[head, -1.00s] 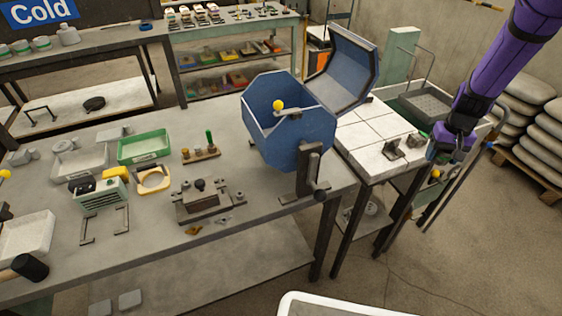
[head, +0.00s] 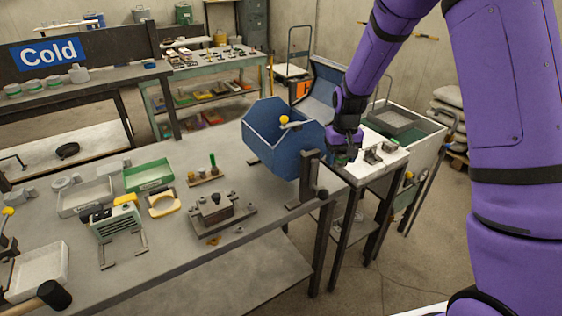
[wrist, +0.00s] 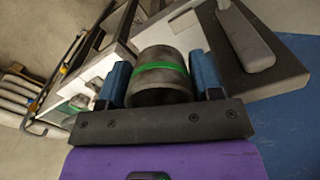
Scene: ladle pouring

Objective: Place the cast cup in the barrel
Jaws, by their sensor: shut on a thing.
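The cast cup (wrist: 160,78) is a dark grey metal cylinder with a green band. In the wrist view it sits between the blue fingers of my gripper (wrist: 162,82), which is shut on it. In the head view my gripper (head: 343,158) is just right of the barrel, above the white-topped side table, and the cup is too small or hidden to make out there. The barrel (head: 270,150) is a blue, many-sided drum on a stand at the table's right end. Its lid (head: 318,92) is swung open behind it. A yellow knob (head: 284,120) shows at its opening.
The side table (head: 385,140) holds dark metal brackets (head: 372,155). The workbench (head: 200,262) carries a green tray (head: 148,174), a fixture (head: 215,211) and a black-headed mallet (head: 55,295). Stacked sacks (head: 450,105) stand at the right.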

